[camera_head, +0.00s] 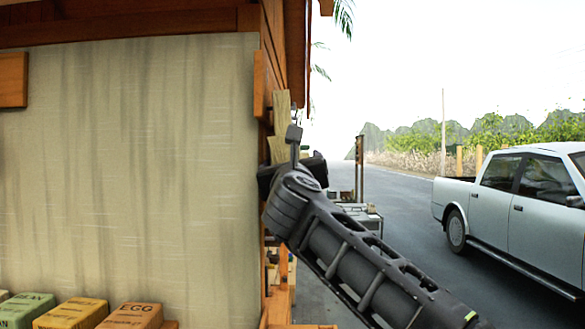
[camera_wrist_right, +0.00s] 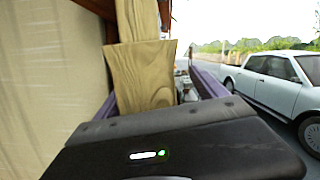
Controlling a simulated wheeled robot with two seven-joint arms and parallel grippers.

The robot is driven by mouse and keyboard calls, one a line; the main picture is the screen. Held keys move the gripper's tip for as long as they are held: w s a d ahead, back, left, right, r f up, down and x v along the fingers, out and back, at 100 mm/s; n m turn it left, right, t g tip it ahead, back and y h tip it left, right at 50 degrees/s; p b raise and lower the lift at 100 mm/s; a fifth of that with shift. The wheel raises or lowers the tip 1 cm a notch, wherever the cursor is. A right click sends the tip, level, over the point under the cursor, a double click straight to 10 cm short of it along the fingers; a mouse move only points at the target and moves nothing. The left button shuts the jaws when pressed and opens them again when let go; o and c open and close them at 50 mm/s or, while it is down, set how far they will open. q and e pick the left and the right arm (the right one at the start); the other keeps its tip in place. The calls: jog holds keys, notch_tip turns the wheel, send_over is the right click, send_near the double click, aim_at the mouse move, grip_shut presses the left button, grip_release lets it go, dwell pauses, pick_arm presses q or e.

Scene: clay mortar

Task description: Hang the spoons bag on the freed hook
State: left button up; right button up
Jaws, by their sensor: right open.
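No bag that I can identify as the spoons bag shows, and no hook is clear in either view. My right gripper (camera_head: 284,160) is at the corner post of the stall, its fingers mostly hidden behind its own wrist. In the right wrist view my right gripper (camera_wrist_right: 155,82) is open, with purple-edged fingers spread to either side of a pale wood-grained piece (camera_wrist_right: 140,85). The same pale piece (camera_head: 281,115) shows just above the gripper in the head view. Whether the fingers touch it cannot be told. My left gripper is not in view.
A pale panel (camera_head: 130,160) fills the left, framed by the stall's brown wood (camera_head: 130,25). Several labelled packages, including an orange EGG one (camera_head: 133,316), stand at its foot. A road (camera_head: 400,200) and a white pickup (camera_head: 520,210) lie to the right.

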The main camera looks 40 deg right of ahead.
jog(key=b+v, duration=0.1)
jog(key=v, duration=0.3)
jog(key=shift+s+a, duration=0.1)
jog(key=shift+s, duration=0.15)
dwell(0.3)
